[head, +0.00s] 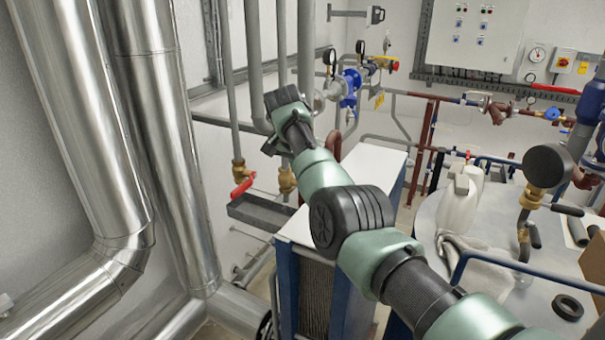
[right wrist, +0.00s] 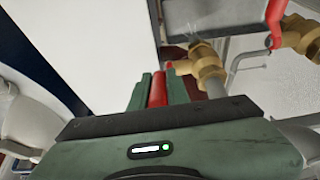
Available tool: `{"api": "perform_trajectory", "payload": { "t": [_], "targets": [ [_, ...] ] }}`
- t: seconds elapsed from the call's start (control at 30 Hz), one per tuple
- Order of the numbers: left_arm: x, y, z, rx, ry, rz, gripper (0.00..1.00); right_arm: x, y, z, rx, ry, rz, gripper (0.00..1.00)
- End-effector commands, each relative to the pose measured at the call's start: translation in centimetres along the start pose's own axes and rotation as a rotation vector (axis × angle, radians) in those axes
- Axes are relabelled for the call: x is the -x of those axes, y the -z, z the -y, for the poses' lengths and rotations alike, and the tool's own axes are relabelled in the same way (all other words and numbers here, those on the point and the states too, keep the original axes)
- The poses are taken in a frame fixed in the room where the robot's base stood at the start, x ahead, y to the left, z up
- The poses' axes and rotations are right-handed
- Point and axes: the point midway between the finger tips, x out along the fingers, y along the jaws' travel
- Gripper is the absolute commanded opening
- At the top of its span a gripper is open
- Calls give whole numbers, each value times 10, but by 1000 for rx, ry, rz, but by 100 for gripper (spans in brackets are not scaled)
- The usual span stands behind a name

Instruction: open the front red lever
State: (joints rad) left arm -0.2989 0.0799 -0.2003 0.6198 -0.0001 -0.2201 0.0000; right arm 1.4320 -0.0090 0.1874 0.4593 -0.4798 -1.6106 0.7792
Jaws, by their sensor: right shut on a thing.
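In the right wrist view, my right gripper (right wrist: 158,82) is shut on a red lever (right wrist: 157,92), which lies between its two green fingers. This lever is beside a brass valve (right wrist: 206,68) on a grey pipe. A second red lever (right wrist: 275,18) is on another brass valve (right wrist: 298,36) to the right, apart from the gripper. In the head view, one red lever (head: 243,187) hangs at the left brass valve (head: 239,170), and the other brass valve (head: 287,181) is right of it. My right arm hides the gripped lever and most of the gripper there. My left gripper is not in view.
A white-topped unit with a blue frame (head: 371,163) stands under my right arm. A grey trough (head: 262,212) lies below the valves. Large shiny pipes (head: 165,140) fill the left. A round tank top with a white jug (head: 459,203) is at the right.

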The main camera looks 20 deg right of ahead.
Motion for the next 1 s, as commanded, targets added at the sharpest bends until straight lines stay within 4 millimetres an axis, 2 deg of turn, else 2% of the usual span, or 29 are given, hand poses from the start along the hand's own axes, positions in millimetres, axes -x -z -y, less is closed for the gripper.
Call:
{"api": "perform_trajectory", "payload": {
  "t": [0.03, 0.07, 0.1, 0.5, 0.63, 0.8, 1.0],
  "targets": [
    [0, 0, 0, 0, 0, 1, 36, 0, 4, -3, -5, -5, -11, 0],
    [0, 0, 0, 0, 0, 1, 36, 0, 4, -3, -5, -5, -11, 25],
    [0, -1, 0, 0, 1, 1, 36, 0, 4, -3, -5, -5, -10, 36],
    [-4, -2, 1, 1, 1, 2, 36, 4, 2, 0, -2, 0, -6, 37],
    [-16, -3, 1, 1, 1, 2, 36, 20, 2, 0, -3, 2, -8, 37],
    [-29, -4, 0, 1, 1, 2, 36, 50, 3, -2, -4, 0, -7, 37],
    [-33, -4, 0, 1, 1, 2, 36, 72, 4, -2, -4, -2, -5, 37]
  ]
}}
